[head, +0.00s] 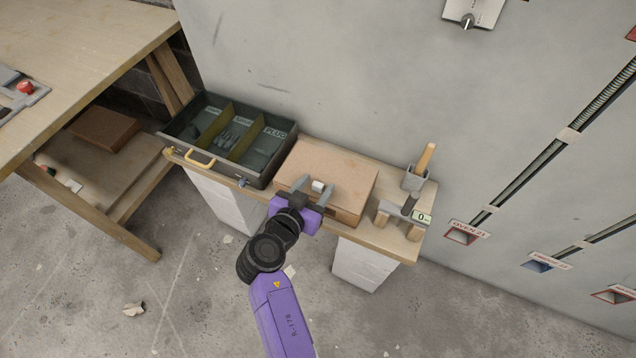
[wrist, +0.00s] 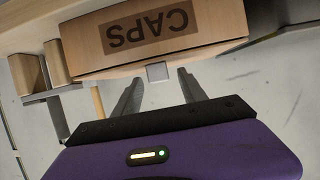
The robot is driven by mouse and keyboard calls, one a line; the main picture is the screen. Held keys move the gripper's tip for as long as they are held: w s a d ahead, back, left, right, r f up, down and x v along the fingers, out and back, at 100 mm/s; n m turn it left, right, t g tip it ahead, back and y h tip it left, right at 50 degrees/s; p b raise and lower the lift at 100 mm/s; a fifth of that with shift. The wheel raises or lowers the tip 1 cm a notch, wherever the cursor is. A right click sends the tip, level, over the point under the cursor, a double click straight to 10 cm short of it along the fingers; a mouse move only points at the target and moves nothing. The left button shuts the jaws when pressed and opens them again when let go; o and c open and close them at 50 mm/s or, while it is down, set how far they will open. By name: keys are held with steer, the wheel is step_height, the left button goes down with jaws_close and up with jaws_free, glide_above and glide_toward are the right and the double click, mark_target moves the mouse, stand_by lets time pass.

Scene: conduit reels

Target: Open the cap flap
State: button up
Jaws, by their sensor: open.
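The caps box is a brown wooden box with a flat top (head: 335,170), on the narrow bench in the head view. Its top lies level and looks shut. Its front face (wrist: 200,32) bears the word CAPS, upside down in the wrist view. A small pale tab (head: 318,186) sticks out at the middle of the front edge; it also shows in the wrist view (wrist: 157,71). My purple gripper (head: 314,190) is in front of the box, its two grey fingers (wrist: 160,80) apart on either side of the tab. I cannot tell whether they touch it.
A dark green open tray (head: 262,180) with yellow dividers and a PLUG label stands left of the box. A grey wall rises behind. A workbench (head: 85,50) is at left.

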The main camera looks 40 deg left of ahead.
steer(key=shift+x, duration=0.8)
jaws_close()
stand_by(0.9)
